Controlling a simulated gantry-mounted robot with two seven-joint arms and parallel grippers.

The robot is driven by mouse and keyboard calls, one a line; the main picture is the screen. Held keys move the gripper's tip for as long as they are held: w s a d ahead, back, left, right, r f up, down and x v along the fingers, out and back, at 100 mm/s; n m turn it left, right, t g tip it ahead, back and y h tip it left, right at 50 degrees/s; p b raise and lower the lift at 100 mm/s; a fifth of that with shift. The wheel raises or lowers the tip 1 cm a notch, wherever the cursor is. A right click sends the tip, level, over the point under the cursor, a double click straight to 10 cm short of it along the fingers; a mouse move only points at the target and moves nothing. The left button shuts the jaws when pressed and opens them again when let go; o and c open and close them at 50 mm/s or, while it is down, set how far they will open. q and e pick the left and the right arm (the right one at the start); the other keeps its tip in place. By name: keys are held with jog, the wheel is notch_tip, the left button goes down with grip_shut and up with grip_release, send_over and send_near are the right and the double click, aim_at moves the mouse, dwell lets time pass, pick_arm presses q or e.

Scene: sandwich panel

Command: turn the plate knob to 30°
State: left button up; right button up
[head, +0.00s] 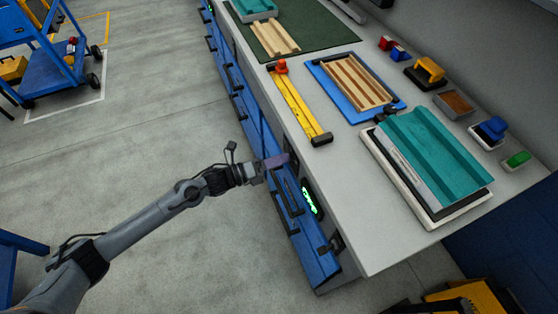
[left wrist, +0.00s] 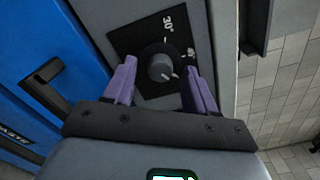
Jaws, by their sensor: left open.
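The plate knob (left wrist: 160,67), a dark grey round knob on a black square dial plate (left wrist: 130,42), shows in the left wrist view. A white 30° mark is printed above it, and another mark, too small to read surely, is at its right. A small pale mark shows at the knob's lower right edge. My left gripper (left wrist: 158,75) is open, with its purple fingers to either side of the knob in the picture; I cannot tell whether they touch it. In the head view my left gripper (head: 275,161) is at the bench front, and the knob is hidden.
Blue drawers (head: 262,140) with dark handles run along the bench front. A green-lit display (head: 311,198) is near the gripper. On the bench top are a yellow bar tool (head: 298,103), a blue tray with wooden strips (head: 316,76) and a teal panel (head: 430,150).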

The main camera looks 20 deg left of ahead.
pick_arm(q)
jog(key=shift+w+d, duration=0.2)
jog(key=shift+c, duration=0.4)
grip_shut()
